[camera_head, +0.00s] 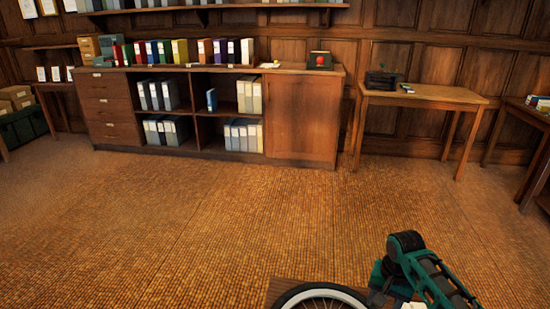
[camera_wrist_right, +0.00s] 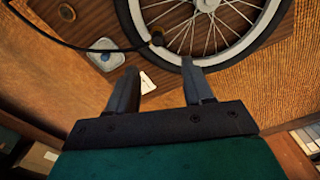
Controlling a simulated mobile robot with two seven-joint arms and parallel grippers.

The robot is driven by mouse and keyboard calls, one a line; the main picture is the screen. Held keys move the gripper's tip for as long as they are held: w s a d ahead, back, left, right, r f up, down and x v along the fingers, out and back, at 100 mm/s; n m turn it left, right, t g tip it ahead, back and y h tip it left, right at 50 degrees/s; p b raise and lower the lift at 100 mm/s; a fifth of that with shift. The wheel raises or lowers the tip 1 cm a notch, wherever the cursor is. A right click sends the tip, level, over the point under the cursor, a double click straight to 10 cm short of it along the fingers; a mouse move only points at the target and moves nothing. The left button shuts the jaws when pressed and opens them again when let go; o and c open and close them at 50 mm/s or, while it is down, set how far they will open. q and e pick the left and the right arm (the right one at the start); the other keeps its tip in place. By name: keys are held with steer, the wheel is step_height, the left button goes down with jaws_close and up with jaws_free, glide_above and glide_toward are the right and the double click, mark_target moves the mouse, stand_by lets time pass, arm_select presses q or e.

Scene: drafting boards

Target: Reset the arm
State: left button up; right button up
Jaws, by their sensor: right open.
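My right arm comes in at the lower right of the head view, green and black. In the right wrist view my right gripper (camera_wrist_right: 160,70) is open, its two grey fingers apart with nothing between them. The wheel lies on a wooden board (camera_wrist_right: 45,12), which also shows at the bottom of the head view (camera_head: 279,287). My left gripper is in neither view.
Across the room stand a cabinet (camera_head: 302,117) with binders and a wooden table (camera_head: 430,93). The carpeted floor (camera_head: 200,215) between is clear.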

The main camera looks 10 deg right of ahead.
steer(key=s+a+f+n+t+p, duration=0.1)
steer(key=s+a+f+n+t, duration=0.2)
steer(key=s+a+f, duration=0.15)
steer(key=s+a+r+n+t+y+p, duration=0.2)
steer(key=s+a+r+n+t, duration=0.4)
steer(key=s, duration=0.6)
step_height(320, 180, up, 3)
steer(key=a+t, duration=0.1)
steer(key=a, duration=0.1)
steer(key=shift+s+a+f+n+p, duration=0.15)
steer(key=shift+s+a+n+p, duration=0.2)
steer(key=shift+a+n, duration=0.05)
